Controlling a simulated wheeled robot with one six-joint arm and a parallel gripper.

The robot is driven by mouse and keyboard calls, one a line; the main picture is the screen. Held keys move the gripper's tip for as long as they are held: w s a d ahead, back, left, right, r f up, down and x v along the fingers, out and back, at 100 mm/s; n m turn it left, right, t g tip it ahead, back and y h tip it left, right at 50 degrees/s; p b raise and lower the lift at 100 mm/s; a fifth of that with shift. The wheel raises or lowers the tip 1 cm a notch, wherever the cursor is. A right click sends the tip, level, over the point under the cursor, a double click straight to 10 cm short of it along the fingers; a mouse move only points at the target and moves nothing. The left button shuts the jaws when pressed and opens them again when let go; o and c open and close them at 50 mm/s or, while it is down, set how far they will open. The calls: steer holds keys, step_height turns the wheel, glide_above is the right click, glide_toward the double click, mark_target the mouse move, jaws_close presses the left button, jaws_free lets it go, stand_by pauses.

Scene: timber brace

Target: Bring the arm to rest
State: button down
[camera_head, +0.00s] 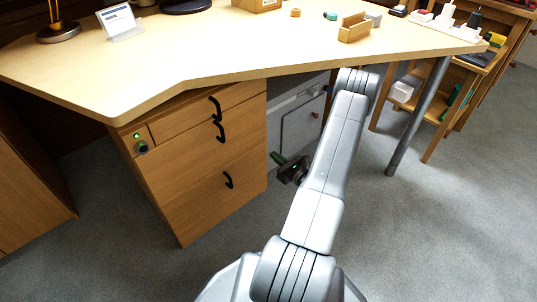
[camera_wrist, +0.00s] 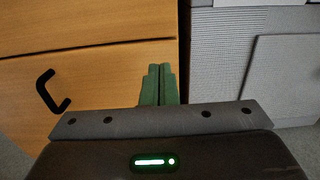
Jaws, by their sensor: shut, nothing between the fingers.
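My gripper (camera_wrist: 159,84) shows in the wrist view with its two green fingers together and nothing between them. In the head view my gripper (camera_head: 277,158) is below the desk edge, at the left of my grey arm, close to the right side of the drawer cabinet. In the wrist view the fingers point toward the right edge of the wooden drawer front (camera_wrist: 110,80). I cannot tell the exact gap between them. My arm reaches out from the bottom of the head view, its far end near the underside of the desk.
The wooden desk top (camera_head: 150,75) overhangs the drawer cabinet (camera_head: 205,170), which has black handles. A grey cabinet (camera_head: 300,128) stands behind the gripper. A metal desk leg (camera_head: 418,118) and a wooden shelf (camera_head: 455,115) are at the right. Carpet (camera_head: 440,220) is clear at the lower right.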

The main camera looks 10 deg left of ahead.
mark_target(263, 145)
steer(key=p+v, duration=0.2)
steer(key=v, duration=0.6)
steer(key=shift+d, duration=0.35)
steer(key=shift+s, duration=0.1)
steer(key=b+x, duration=0.2)
steer(key=x, duration=1.2)
